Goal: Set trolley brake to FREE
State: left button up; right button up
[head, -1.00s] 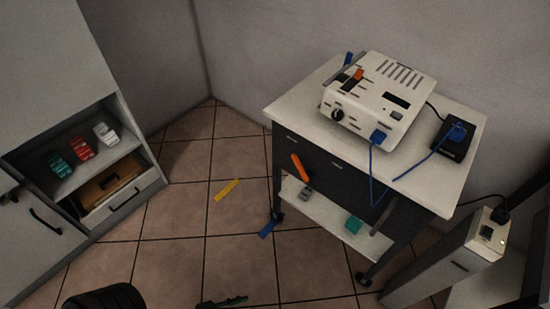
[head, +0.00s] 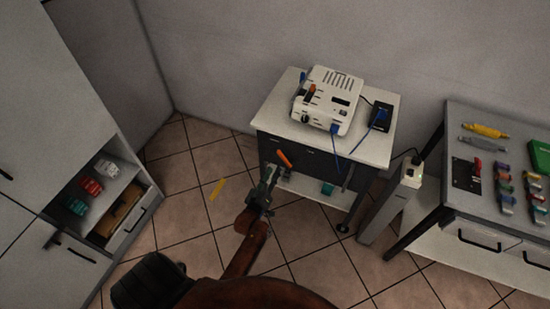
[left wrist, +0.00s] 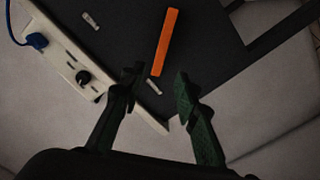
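The trolley (head: 377,150) stands against the back wall, with a pale top and a dark front. An orange lever (head: 285,159) sits tilted on its dark front panel. In the left wrist view the lever (left wrist: 165,42) is a long orange bar beyond my fingertips, between two small pale plates. No brake marking is readable. My left gripper (head: 267,182) is just in front of the trolley, below the lever in the head view. In the left wrist view its fingers (left wrist: 160,72) are apart with nothing between them; they appear clear of the lever. My right gripper is not in view.
A white device (head: 325,98) with a blue cable stands on the trolley beside a black box (head: 381,116). A power post (head: 402,190) and a workbench (head: 455,118) stand to the right. A cabinet (head: 60,160) is at left. A yellow strip (head: 217,189) lies on the floor.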

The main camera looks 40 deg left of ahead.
aim_at(281, 157)
pick_arm(q)
jog(key=b+x, duration=0.2)
jog(key=x, duration=0.4)
jog(key=shift+w+a, duration=0.1)
jog(key=shift+w, duration=0.25)
jog(key=shift+w+a, duration=0.2)
jog(key=shift+w, duration=0.3)
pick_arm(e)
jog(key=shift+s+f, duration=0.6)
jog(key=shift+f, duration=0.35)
pick_arm(q)
jog(key=shift+c, duration=0.7)
grip_shut()
